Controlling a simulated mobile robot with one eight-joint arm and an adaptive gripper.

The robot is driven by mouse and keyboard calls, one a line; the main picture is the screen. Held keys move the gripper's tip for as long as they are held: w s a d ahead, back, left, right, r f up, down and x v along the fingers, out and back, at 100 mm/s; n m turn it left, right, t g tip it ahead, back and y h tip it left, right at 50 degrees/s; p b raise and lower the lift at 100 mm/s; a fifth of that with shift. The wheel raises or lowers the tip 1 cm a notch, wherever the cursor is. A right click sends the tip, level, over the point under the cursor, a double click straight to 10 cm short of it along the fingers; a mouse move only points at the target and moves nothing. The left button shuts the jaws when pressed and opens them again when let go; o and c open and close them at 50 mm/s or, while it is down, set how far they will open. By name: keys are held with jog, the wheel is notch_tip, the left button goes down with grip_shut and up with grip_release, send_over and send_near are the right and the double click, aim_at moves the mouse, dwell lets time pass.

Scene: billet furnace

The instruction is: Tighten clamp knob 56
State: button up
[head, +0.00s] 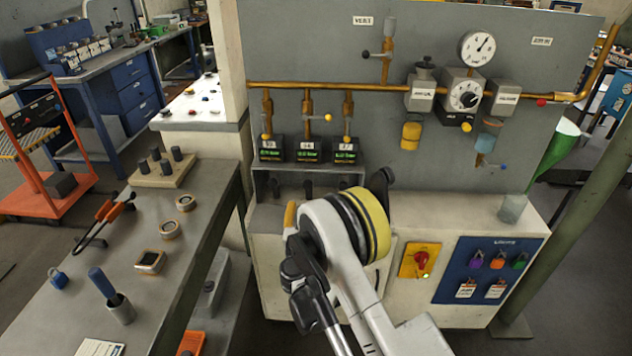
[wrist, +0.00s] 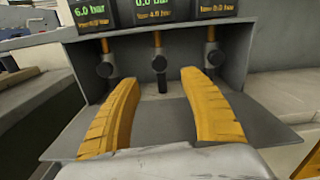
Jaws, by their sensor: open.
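Three dark knobs hang on brass stems in a grey open-front box: the left knob (wrist: 105,68), the middle knob (wrist: 159,63) and the right knob (wrist: 212,60). In the head view, they show dimly under the displays, with the middle one here (head: 308,189). The number tags are too small to read surely, so I cannot tell which knob is 56. My gripper (wrist: 160,76) is open and empty, its two orange fingers either side of the middle knob in the picture, apparently short of it. In the head view my arm hides most of the gripper.
Three digital displays (head: 306,149) sit above the box; the left reads 6.0 bar and the middle 0.0 bar in the wrist view. A grey shelf (wrist: 150,105) lies below the knobs. A workbench (head: 205,215) with tools stands left; a red switch (head: 421,258) is right.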

aim_at(307, 186)
jog(key=w+b, duration=0.3)
jog(key=w, duration=0.6)
jog(key=shift+w+f, duration=0.1)
jog(key=shift+f, duration=0.1)
jog(key=shift+w+d+r, duration=0.1)
jog(key=shift+w+r, duration=0.05)
jog(key=shift+w, duration=0.55)
grip_shut()
